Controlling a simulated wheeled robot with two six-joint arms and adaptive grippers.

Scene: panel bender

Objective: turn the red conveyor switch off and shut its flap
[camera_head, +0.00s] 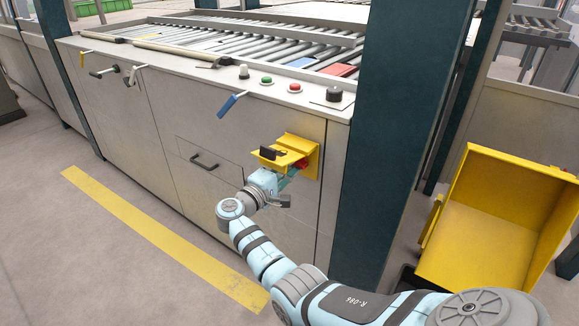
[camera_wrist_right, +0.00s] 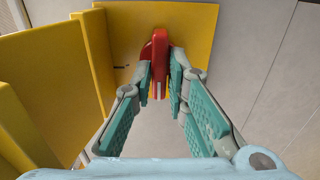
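The red conveyor switch (camera_wrist_right: 160,48) sits on a yellow back plate (camera_wrist_right: 195,25) in the right wrist view. Its handle is between the two fingers of my right gripper (camera_wrist_right: 161,82), which close in on it from both sides. In the head view my right gripper (camera_head: 286,180) is at the yellow switch housing (camera_head: 312,152) on the cabinet front, and the red switch is mostly hidden there. The yellow flap (camera_head: 279,156) is open and sticks out from the housing above the gripper; it also shows at the left of the wrist view (camera_wrist_right: 45,85). My left gripper is not in view.
The cabinet top carries a green button (camera_head: 266,80), a red button (camera_head: 294,87) and a black knob (camera_head: 333,94). A blue lever (camera_head: 232,104) and a drawer handle (camera_head: 204,162) stick out of the front. A dark post (camera_head: 395,130) and a yellow bin (camera_head: 495,215) stand right.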

